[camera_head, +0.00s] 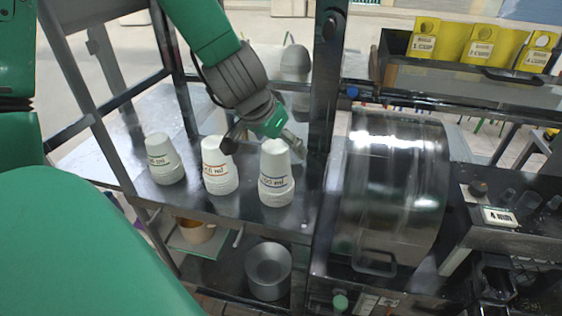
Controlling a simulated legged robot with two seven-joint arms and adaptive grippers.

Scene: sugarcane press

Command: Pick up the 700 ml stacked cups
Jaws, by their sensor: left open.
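Three stacks of white upside-down cups stand in a row on a dark metal shelf (235,208). The right stack (276,180) has a blue band and a label that seems to read 700 ml. The middle stack (219,172) has an orange band, and the left stack (163,160) has a dark label; their numbers are hard to read. My left gripper (262,142) is open, pointing down at the top of the right stack, with one dark finger near the middle stack. Whether it touches any cup cannot be told. My right gripper is not in view.
Yellow boxes (480,48) sit in a rack at the upper right. A metal pot (268,270) stands on the lower shelf.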

